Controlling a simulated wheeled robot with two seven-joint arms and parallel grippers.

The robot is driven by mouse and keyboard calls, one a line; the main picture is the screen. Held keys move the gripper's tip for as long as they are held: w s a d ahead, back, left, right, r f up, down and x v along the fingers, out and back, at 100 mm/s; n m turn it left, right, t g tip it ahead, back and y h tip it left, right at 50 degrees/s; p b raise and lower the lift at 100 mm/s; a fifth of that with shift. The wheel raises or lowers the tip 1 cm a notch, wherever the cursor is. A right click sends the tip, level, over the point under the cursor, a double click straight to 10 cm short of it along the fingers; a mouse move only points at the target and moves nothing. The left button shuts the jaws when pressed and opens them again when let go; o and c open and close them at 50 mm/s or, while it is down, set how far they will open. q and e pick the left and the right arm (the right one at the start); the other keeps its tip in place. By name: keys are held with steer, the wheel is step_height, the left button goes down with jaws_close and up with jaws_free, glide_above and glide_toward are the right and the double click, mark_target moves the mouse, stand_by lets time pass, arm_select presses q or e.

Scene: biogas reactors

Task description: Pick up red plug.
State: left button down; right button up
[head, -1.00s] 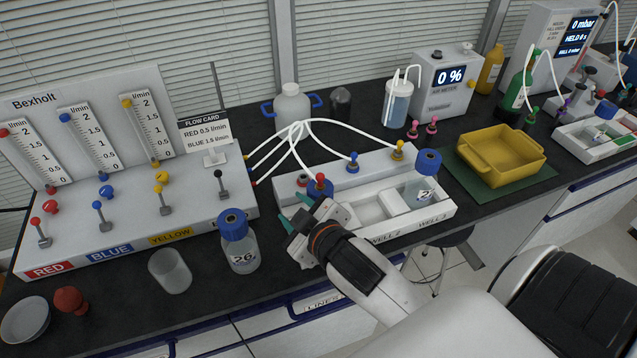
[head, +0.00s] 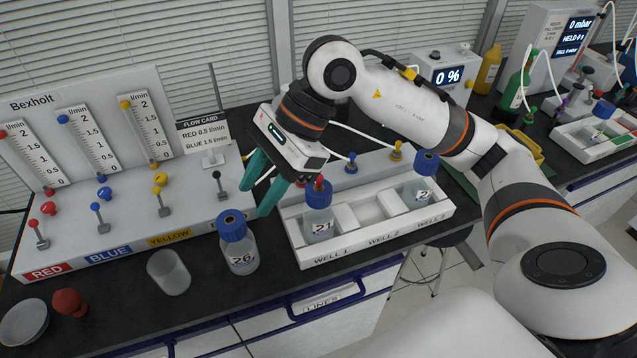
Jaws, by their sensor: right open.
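A small red plug (head: 319,184) sits at the top of the blue-capped bottle marked 21 (head: 318,220), which stands upright in well 1 of the white rack (head: 372,236). A larger dark-red stopper-like piece (head: 70,302) rests on the bench at the front left. My right gripper (head: 255,200) hangs left of bottle 21, its green fingers apart, pointing down with nothing between them. It is clear of the red plug. The gripper's body and arm cover part of the white tubes behind. My left gripper is not in view.
A blue-capped bottle marked 26 (head: 238,245) stands just below my right gripper in the picture, near an empty clear beaker (head: 169,272). The flow panel (head: 130,225) with coloured knobs is at left. A blue plug (head: 351,163) and a yellow plug (head: 396,150) stand along the rack's back.

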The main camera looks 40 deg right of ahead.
steer(key=w+d+r+m+t+h, duration=0.1)
steer(key=w+d+r+h, duration=0.1)
steer(key=d+h, duration=0.8)
steer(key=y, duration=0.3)
glide_above(321, 176)
steer(key=s, duration=0.2)
steer(key=f, duration=0.6)
steer(key=shift+w, duration=0.2)
steer(key=f, duration=0.1)
steer(key=w+f+p, duration=0.1)
steer(key=f, duration=0.1)
steer(key=f+p, duration=0.1)
steer(key=shift+w+f, duration=0.25)
steer(key=shift+w, duration=0.05)
steer(key=shift+w+f, duration=0.1)
steer(key=shift+f, duration=0.25)
steer(key=shift+c, duration=0.3)
jaws_close()
